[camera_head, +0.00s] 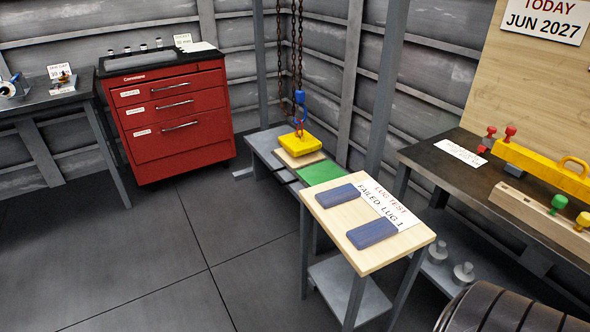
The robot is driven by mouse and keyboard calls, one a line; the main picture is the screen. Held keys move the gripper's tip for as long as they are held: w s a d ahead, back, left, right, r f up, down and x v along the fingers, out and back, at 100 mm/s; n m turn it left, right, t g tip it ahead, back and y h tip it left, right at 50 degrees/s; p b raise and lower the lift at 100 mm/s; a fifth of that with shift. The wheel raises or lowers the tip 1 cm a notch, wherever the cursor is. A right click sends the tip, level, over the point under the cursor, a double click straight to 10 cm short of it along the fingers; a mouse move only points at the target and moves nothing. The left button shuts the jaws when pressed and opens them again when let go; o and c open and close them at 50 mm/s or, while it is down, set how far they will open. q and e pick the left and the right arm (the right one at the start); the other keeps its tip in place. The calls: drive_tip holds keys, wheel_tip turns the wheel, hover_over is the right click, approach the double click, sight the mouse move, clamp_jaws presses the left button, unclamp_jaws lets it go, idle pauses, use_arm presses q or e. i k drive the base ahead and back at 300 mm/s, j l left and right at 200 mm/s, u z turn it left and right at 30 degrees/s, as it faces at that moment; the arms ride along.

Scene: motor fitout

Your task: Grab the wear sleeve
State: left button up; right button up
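I cannot pick out a wear sleeve with certainty in the head view. Several small dark cylinders with light tops (143,46) stand in a row on the red tool cabinet (163,143), too small to identify. A white and blue round item (12,88) lies on the left bench (40,100), cut by the picture's left edge. Neither of my grippers is in view.
A wooden-topped stand (390,255) holds two blue pads (372,234) and a "LUG TEST" sheet (388,207). Behind it, a yellow block (299,144) sits under hanging chains. A right bench (450,168) bears a yellow beam (540,172). Floor at left-centre is clear.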

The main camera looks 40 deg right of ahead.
sight(328, 198)
drive_tip(key=i+z, duration=0.25)
drive_tip(key=i, duration=0.25)
drive_tip(key=i+j+z, duration=0.25)
drive_tip(key=i, duration=0.25)
drive_tip(key=i+j+z, duration=0.3)
drive_tip(key=i, duration=0.2)
drive_tip(key=l, duration=0.1)
